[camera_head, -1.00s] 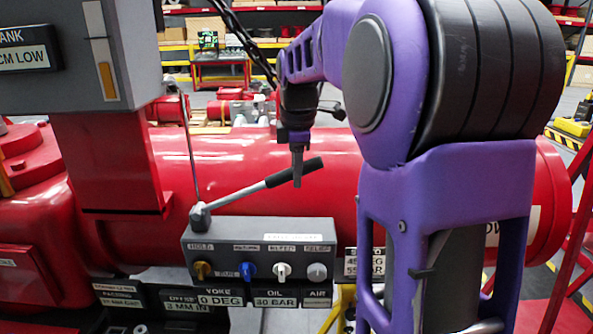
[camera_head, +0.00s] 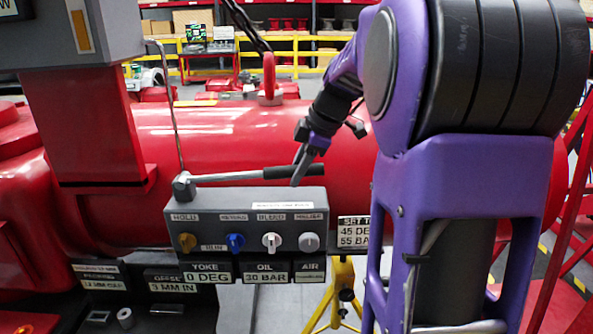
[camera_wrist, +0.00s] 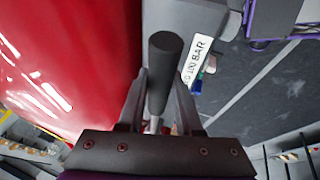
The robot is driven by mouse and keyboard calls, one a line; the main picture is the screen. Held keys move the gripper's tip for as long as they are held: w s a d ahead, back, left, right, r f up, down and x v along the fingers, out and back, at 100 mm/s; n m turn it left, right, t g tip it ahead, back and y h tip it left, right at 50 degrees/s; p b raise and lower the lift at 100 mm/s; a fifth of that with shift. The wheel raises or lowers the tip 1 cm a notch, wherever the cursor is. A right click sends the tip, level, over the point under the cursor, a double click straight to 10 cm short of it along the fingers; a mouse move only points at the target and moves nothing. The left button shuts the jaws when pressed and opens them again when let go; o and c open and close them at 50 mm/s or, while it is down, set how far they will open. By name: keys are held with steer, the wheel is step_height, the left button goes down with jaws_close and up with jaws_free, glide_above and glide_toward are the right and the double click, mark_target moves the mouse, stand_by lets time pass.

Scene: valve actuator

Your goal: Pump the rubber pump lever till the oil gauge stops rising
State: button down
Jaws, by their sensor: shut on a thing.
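The pump lever is a pale metal rod with a black rubber grip (camera_head: 270,172). It runs right from a grey pivot (camera_head: 183,187) on top of the control box and lies almost level, its grip end slightly raised. My gripper (camera_head: 298,180) is shut on the rubber grip, short of its free end. In the wrist view the dark grip (camera_wrist: 165,70) lies between the two fingers (camera_wrist: 160,88). The oil gauge (camera_head: 266,277) on the box's lower front reads 30 BAR. Beside it the yoke readout (camera_head: 207,277) shows 0 DEG.
The grey control box (camera_head: 180,215) carries a yellow, a blue, a white and a grey knob. A large red cylinder (camera_head: 235,130) lies behind the lever. A red post (camera_head: 92,130) stands left. A set plate (camera_head: 353,235) reads 45 DEG and 55 BAR.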

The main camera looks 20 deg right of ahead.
steer(key=c, duration=0.6)
jaws_free()
steer(key=shift+r, duration=0.1)
steer(key=p+v, duration=0.2)
steer(key=v, duration=1.5)
steer(key=shift+s+r+p, duration=0.1)
steer(key=shift+r+p, duration=0.05)
steer(key=shift+p, duration=0.25)
